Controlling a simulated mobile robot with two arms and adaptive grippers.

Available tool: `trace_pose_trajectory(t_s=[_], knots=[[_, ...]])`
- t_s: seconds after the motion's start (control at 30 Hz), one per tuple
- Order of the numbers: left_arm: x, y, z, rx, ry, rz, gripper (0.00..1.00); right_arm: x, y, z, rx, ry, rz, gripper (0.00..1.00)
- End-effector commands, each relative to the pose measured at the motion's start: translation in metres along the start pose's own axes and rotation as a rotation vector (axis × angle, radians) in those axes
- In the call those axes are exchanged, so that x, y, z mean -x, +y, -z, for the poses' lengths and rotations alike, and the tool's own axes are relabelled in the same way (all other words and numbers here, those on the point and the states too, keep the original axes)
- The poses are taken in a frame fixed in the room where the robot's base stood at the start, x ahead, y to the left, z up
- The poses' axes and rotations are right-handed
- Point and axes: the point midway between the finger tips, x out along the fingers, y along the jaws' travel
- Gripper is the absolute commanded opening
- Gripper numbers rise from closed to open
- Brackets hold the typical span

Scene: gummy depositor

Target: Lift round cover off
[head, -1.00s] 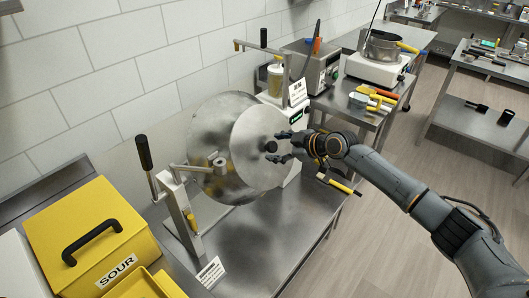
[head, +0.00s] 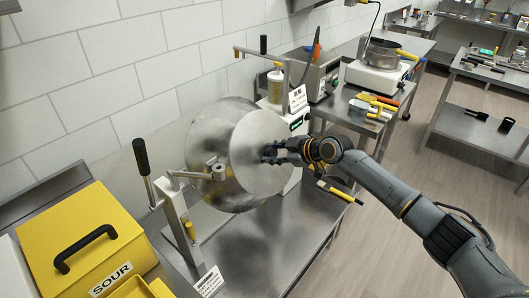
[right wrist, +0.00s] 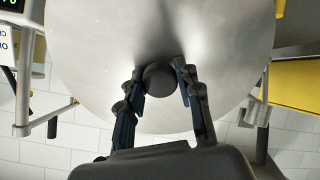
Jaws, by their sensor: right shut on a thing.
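The round cover (head: 249,168) is a large, pale metal disc standing tilted in front of the shiny metal pan (head: 205,135). A dark knob (right wrist: 160,77) sticks out of the middle of the cover in the right wrist view. My right gripper (head: 273,154) is at the cover's centre, shut on this knob, with one finger on each side of it. In the head view the fingers hide most of the knob. The cover overlaps the pan's right part; I cannot tell whether the two touch. My left gripper is not in view.
A lever stand with a black handle (head: 141,156) rises left of the pan. A yellow box marked SOUR (head: 85,240) sits at the lower left. A white machine with a sign (head: 297,122) stands behind the cover.

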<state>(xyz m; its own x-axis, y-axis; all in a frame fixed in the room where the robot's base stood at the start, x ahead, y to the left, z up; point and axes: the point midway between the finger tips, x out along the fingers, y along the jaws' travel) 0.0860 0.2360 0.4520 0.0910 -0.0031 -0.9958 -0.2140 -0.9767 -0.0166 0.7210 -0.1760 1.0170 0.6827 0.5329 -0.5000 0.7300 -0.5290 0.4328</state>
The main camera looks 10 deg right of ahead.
Motion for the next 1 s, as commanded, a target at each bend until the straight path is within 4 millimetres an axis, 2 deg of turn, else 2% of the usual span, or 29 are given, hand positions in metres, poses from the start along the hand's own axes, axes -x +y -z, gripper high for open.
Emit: trace_pose_trajectory(t_s=[0.63,1.0], knots=[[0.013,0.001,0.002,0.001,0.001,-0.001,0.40,0.023,0.002,0.002,0.000,0.003,-0.003,0.00],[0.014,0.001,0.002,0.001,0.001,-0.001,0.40,0.025,0.001,0.002,0.000,0.003,-0.003,0.00]])
